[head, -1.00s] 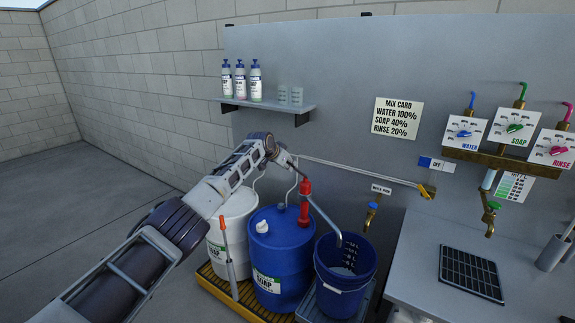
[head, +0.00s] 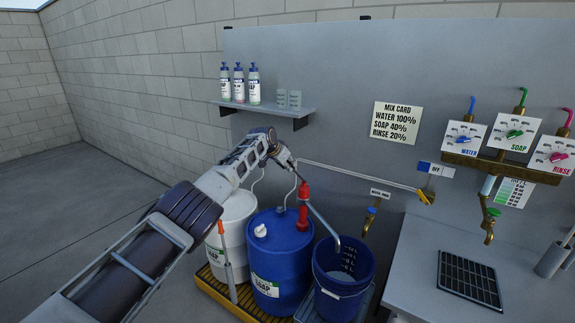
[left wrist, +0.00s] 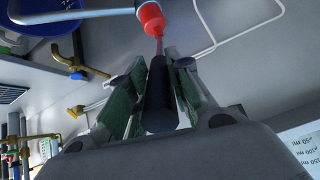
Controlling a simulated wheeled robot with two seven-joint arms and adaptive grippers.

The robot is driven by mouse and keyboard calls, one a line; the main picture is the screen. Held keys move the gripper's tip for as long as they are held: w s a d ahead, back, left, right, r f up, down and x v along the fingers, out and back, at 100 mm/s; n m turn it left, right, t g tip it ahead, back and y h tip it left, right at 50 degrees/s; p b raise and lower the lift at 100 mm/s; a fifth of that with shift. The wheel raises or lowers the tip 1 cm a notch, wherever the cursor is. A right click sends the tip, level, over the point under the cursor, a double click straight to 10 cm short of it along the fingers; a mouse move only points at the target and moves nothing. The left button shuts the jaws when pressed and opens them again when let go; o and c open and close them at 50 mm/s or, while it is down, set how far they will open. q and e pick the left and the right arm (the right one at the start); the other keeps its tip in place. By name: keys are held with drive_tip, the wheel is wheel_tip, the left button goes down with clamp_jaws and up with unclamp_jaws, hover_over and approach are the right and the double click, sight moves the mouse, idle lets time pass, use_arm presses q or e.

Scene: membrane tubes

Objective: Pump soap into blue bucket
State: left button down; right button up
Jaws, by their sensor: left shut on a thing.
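The blue drum (head: 282,262) has a soap label and a red hand pump (head: 303,214) on its top. The pump's grey spout (head: 322,221) reaches over the open blue bucket (head: 341,289), which stands right of the drum. A pale patch shows inside the bucket; I cannot tell what it is. My left gripper (head: 291,166) is above the pump. In the left wrist view my left gripper (left wrist: 152,88) is shut on the pump's dark handle (left wrist: 157,100), with the red pump head (left wrist: 151,18) beyond it. My right gripper is not in view.
A white drum (head: 236,225) stands left of the blue drum on a yellow grate. A tap (head: 369,217) is on the wall behind the bucket. A grey counter (head: 418,275) is at the right. A shelf (head: 270,109) with bottles is above.

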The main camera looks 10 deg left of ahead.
use_arm(q)
drive_tip(key=shift+r, duration=0.15)
drive_tip(key=c, duration=1.3)
unclamp_jaws()
drive_tip(key=shift+o, duration=0.2)
drive_tip(key=shift+s+a+r, duration=0.1)
drive_tip(key=shift+s+r, duration=0.1)
drive_tip(key=shift+s, duration=0.05)
drive_tip(key=v, duration=1.1)
drive_tip(key=shift+s, duration=0.1)
idle(0.4)
